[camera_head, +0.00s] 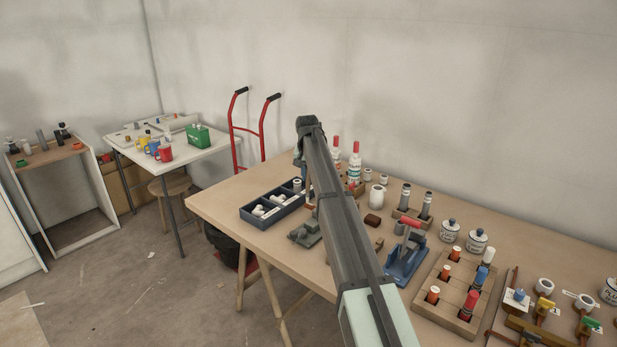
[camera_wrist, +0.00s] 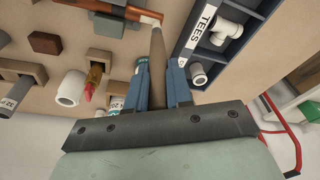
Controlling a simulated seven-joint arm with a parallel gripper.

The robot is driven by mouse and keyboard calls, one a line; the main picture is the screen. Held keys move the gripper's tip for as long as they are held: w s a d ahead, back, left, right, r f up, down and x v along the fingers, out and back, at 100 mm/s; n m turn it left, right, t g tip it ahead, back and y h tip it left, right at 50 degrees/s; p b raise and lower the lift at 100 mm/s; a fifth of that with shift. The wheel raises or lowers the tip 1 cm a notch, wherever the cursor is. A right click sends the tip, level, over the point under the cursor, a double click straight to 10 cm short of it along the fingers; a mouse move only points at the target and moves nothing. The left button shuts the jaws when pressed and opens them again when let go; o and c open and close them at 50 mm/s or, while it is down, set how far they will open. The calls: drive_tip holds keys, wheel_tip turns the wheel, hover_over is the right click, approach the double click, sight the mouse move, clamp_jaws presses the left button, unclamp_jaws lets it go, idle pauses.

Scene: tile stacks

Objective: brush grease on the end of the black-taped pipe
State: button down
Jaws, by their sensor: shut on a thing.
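In the wrist view my gripper (camera_wrist: 158,72) has its two blue fingers closed on a brown tapered handle (camera_wrist: 158,48), probably the brush's. Its far end reaches up to a grey-green clamp-like thing (camera_wrist: 105,9) with an orange-brown bar (camera_wrist: 147,17); whether they touch is unclear. In the head view my arm hides most of the gripper, and a brown stick (camera_head: 309,198) shows beside it. Grey pipes stand in a wooden block (camera_head: 408,217).
A dark blue tray of white tees (camera_head: 262,221) lies left of my arm. Red-capped bottles (camera_head: 354,166), a white pot (camera_head: 377,196), a blue tool (camera_head: 404,262) and a wooden rack of coloured pieces (camera_head: 425,303) crowd the right. The table's front left edge is bare.

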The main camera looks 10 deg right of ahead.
drive_tip(key=shift+w+d+r, duration=0.1)
drive_tip(key=shift+r, duration=3.05)
